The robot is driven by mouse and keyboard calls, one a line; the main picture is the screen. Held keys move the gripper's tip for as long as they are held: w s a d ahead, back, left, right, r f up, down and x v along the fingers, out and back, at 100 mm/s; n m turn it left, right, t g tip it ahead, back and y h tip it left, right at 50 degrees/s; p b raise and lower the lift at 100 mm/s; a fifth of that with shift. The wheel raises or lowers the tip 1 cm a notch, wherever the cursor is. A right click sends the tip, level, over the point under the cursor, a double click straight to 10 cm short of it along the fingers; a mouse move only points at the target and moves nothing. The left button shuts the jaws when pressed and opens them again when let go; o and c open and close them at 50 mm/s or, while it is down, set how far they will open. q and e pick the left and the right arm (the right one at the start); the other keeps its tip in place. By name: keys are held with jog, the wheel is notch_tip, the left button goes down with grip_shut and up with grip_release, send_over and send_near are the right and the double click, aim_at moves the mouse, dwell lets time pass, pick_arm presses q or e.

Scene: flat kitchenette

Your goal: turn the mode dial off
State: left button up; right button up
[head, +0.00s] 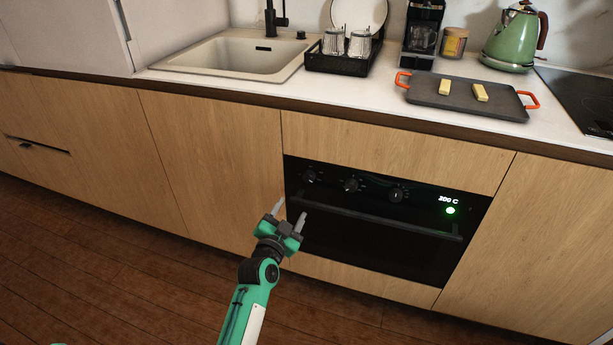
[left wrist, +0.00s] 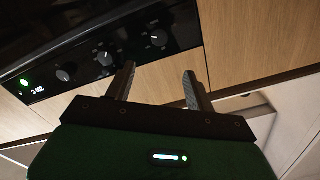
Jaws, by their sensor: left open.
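A black built-in oven (head: 370,237) has three dark round dials in a row on its top panel: a left dial (head: 310,176), a middle dial (head: 351,185) and a right dial (head: 396,195). I cannot read which is the mode dial. The display (head: 448,199) reads 200 C above a lit green light (head: 450,210). My left gripper (head: 291,208) is open and empty, below and left of the dials, apart from them. In the left wrist view, the head view's left dial (left wrist: 158,38) lies beyond my left gripper (left wrist: 158,69). My right gripper is out of view.
The oven's handle bar (head: 375,217) runs below the dials, close to my left gripper. Wooden cabinet fronts (head: 207,155) flank the oven. On the counter above stand a grey tray (head: 430,97) with orange handles, a green kettle (head: 511,40) and a sink (head: 238,55).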

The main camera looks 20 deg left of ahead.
aim_at(308, 178)
pick_arm(q)
jog(key=w+b, duration=0.1)
jog(key=w, duration=0.5)
jog(key=w+b, duration=0.1)
jog(key=w, duration=0.5)
jog(key=shift+w+d+f, duration=0.1)
jog(key=shift+w+d, duration=0.1)
jog(key=shift+w, duration=0.75)
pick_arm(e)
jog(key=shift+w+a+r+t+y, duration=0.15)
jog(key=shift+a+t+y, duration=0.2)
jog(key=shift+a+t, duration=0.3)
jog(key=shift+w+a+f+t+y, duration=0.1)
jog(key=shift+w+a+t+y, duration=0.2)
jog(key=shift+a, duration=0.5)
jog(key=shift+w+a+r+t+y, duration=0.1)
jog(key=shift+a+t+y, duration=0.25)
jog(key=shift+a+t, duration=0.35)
pick_arm(q)
jog(key=shift+c, duration=0.2)
jog(key=c, duration=0.9)
